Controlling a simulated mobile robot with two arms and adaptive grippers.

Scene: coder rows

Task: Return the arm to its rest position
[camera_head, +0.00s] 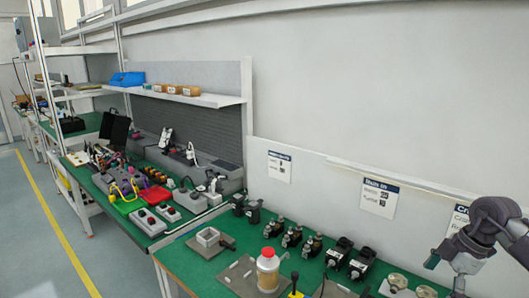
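Part of my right arm (484,226) shows at the right edge, with dark and light grey links in front of the wall and above the right end of the green bench. No part of my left arm or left gripper shows.
A green workbench (195,263) runs along the wall. A red tray (130,204) lies farther left. The floor (45,245) at left is clear.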

